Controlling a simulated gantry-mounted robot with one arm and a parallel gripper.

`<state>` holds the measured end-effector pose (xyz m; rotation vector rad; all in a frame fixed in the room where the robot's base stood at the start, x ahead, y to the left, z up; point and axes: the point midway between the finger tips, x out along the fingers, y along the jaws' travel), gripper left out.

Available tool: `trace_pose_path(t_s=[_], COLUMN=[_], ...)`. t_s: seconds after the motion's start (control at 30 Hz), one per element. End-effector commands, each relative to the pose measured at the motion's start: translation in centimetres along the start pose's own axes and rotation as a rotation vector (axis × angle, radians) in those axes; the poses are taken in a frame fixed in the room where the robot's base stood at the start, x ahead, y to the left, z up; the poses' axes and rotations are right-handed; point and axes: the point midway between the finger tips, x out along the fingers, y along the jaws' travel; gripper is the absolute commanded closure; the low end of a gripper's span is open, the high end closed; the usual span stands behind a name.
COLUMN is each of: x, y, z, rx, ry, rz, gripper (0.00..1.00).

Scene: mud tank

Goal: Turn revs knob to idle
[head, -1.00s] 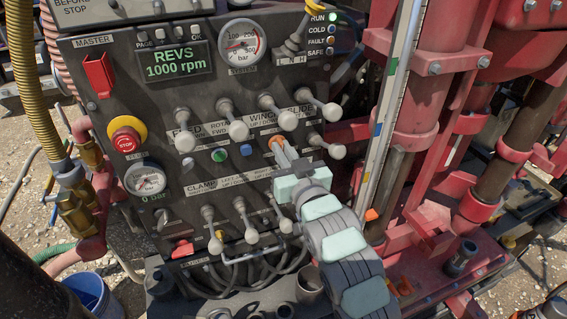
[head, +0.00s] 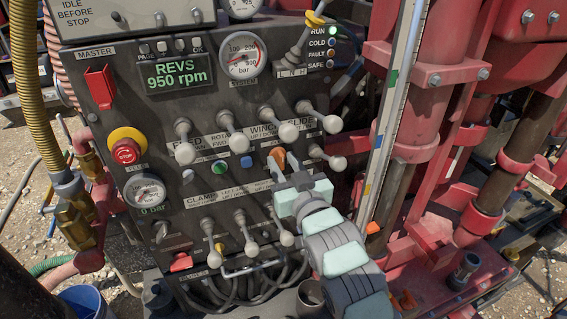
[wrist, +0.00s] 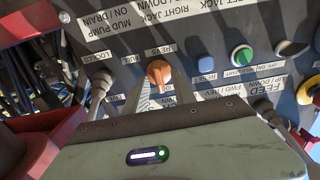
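The orange revs knob (head: 278,157) sits on the dark control panel, right of the blue button. It also shows in the wrist view (wrist: 158,71), beside an upside-down "REVS" label. My gripper (head: 283,164) reaches it from the lower right in the head view. In the wrist view its two grey fingers (wrist: 159,85) lie on either side of the knob and appear closed on it. The fingers partly hide the knob in the head view. The green display (head: 181,75) reads "REVS 950 rpm".
Levers with pale knobs stand close by, above (head: 289,132) and below (head: 287,239) my gripper. A lever (head: 337,163) is just to the right. A red emergency stop (head: 125,152) is on the left. Red rig columns (head: 425,100) stand right of the panel.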

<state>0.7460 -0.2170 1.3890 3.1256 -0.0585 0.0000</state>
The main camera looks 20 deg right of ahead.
Motion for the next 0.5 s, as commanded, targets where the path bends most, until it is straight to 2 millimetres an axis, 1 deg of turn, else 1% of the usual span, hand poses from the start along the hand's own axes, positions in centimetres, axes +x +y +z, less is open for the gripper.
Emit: trace_pose_path(t_s=[0.17, 0.3, 0.5], x=[-2.1, -4.4, -7.3], y=[0.2, 0.1, 0.1], z=[0.1, 0.1, 0.1], rx=[0.001, -0.001, -0.001], ry=[0.001, 0.003, 0.001], rz=[0.003, 0.002, 0.002], gripper=[0.68, 0.68, 0.68])
